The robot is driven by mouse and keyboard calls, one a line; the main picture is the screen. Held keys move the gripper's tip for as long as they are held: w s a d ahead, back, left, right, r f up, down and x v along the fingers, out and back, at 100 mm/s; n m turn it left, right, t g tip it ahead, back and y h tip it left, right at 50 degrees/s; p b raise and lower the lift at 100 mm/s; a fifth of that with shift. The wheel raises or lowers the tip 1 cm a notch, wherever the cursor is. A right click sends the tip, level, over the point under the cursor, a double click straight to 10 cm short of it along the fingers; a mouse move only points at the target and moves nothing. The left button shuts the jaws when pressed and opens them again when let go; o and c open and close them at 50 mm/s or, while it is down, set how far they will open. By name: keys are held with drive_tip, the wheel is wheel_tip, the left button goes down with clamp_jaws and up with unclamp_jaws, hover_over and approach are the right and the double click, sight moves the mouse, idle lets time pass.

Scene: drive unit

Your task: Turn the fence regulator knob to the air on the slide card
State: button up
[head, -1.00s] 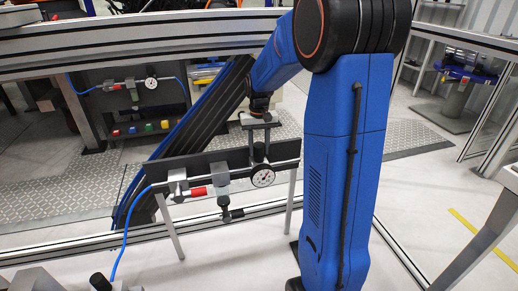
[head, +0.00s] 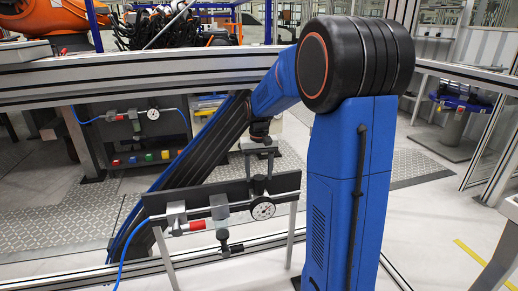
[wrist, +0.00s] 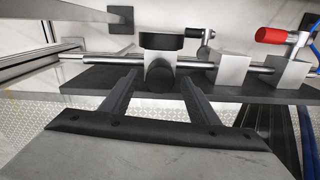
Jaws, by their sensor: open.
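The regulator with a round white gauge (head: 263,210) sits on a pipe along a dark panel (head: 292,181). Its dark knob (head: 258,184) stands upright above the gauge in the head view. My gripper (head: 259,166) is above the knob, pointing down, with its fingers apart. I cannot tell whether the fingers touch the knob. I cannot make out a slide card.
A red-handled valve (head: 194,225) is on the same pipe to the left, with a blue hose (head: 130,243). A second gauge (head: 153,114) and several coloured buttons (head: 145,157) are farther back. A metal fence rail (head: 60,96) crosses behind the arm.

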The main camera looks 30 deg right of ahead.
sight(259, 177)
wheel_tip(259, 177, up, 14)
idle(0.4)
idle(0.4)
drive_tip(key=s+a+f+n+t, duration=0.1)
drive_tip(key=s+a+f, duration=0.2)
drive_tip(key=s, duration=0.7)
drive_tip(key=s+a+f+n+t, duration=0.1)
drive_tip(key=s+a+f+t, duration=0.1)
drive_tip(key=s+a, duration=0.5)
drive_tip(key=s+a+f+n+t, duration=0.1)
drive_tip(key=s+a+f, duration=0.3)
drive_tip(key=s, duration=0.9)
drive_tip(key=shift+s+a+n+t, duration=0.15)
drive_tip(key=shift+a+n+t, duration=0.25)
drive_tip(key=shift+a+n, duration=0.25)
drive_tip(key=shift+r, duration=0.1)
idle(1.1)
